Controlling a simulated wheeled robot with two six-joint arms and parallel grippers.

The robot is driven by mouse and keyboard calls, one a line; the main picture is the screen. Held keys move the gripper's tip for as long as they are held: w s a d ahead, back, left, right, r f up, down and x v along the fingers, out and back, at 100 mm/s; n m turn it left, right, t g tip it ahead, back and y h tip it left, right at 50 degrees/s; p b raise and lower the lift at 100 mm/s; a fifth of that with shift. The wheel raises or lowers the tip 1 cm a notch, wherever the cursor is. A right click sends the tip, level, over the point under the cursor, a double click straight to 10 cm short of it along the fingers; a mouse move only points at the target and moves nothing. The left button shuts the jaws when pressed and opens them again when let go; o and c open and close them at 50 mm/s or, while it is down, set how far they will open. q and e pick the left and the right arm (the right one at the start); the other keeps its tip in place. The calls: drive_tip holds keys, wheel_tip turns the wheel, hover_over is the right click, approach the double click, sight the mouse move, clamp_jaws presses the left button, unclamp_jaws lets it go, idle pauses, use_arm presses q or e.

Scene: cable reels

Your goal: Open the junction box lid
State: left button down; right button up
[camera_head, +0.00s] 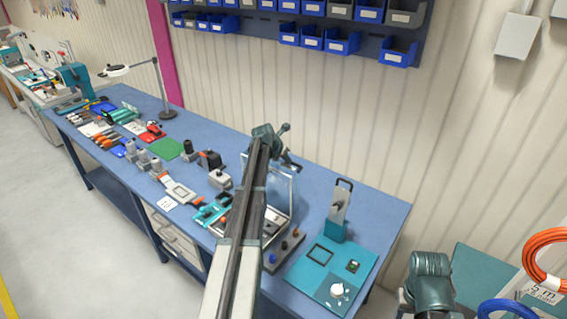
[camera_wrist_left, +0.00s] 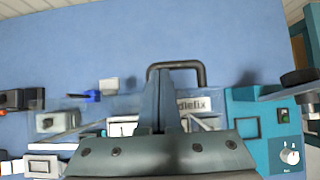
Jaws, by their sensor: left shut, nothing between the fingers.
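The junction box (camera_head: 280,224) is a shallow pale case with small parts inside, on the bench's front half, partly hidden by my left arm in the head view. Its clear lid (camera_head: 285,187) stands raised at a steep angle over the case. In the left wrist view, the lid's dark looped handle (camera_wrist_left: 203,73) shows behind the fingers, with part of a label below it. My left gripper (camera_head: 288,162) is at the lid's upper edge. Its fingers (camera_wrist_left: 165,75) are together, with nothing between them, overlapping the handle; I cannot tell whether they touch it. My right gripper is out of view.
Right of the box is a teal board (camera_head: 330,272) with a white knob and green switch. Tools and small fixtures crowd the bench to the left. The blue bench top (camera_head: 378,222) is clear at the far right.

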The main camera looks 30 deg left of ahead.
use_arm(q)
drive_tip(key=shift+w+f, duration=0.15)
drive_tip(key=shift+f, duration=0.05)
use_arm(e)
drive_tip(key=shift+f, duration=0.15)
use_arm(q)
drive_tip(key=w, duration=0.1)
drive_tip(key=w+f+b, duration=0.1)
drive_tip(key=w, duration=0.1)
drive_tip(key=w+f+b, duration=0.1)
drive_tip(key=w, duration=0.1)
drive_tip(key=shift+d, duration=0.2)
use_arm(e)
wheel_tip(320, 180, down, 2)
use_arm(q)
drive_tip(key=shift+s+r, duration=0.1)
drive_tip(key=shift+s, duration=0.05)
